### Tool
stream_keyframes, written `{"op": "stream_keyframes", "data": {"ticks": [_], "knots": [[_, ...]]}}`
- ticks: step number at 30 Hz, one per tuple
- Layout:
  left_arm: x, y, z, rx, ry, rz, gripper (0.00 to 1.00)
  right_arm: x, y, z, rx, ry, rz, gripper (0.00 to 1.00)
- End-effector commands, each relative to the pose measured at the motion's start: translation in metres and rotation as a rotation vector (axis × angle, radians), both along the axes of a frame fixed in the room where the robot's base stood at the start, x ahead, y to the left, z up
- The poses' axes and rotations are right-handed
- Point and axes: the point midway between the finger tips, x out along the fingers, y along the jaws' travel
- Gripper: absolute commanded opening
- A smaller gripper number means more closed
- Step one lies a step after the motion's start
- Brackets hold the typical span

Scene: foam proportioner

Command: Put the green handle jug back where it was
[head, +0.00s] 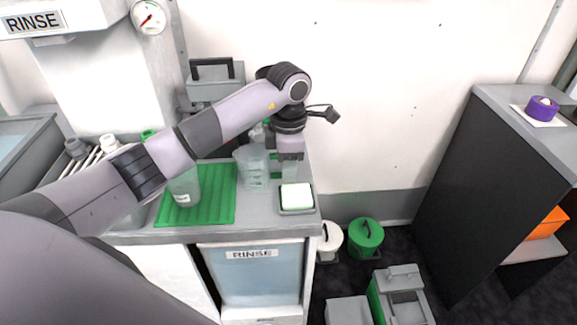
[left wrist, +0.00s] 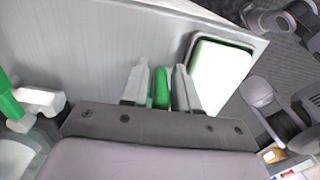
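The green handle jug (head: 250,168) is a clear jug near the right edge of the green mat. Its green handle (left wrist: 160,88) lies between the fingers of my left gripper (left wrist: 160,92), which look shut on it. In the head view my left gripper (head: 287,166) points down on the jug's right side. The jug's body is largely hidden in the left wrist view, and I cannot tell whether its base touches the counter. My right gripper is not in view.
A clear cup (head: 185,188) stands on the green mat (head: 208,216). A grey tray with a white block (head: 296,197) sits at the counter's right edge. Bottles and a grey unit (head: 212,82) stand behind my arm. Green and white buckets (head: 365,238) are on the floor.

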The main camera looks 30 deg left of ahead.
Motion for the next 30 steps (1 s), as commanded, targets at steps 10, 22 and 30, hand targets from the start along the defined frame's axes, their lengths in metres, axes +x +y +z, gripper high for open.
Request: {"op": "stream_keyframes", "data": {"ticks": [10, 22, 30], "knots": [[0.002, 0.000, 0.059, 0.000, -0.007, 0.000, 0.30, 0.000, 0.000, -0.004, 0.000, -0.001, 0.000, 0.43], [0.002, 0.000, 0.117, 0.001, -0.001, -0.001, 0.30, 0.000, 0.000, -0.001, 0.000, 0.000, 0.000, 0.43], [0.002, 0.000, 0.122, -0.001, 0.001, 0.000, 0.30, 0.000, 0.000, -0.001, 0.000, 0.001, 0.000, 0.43]]}}
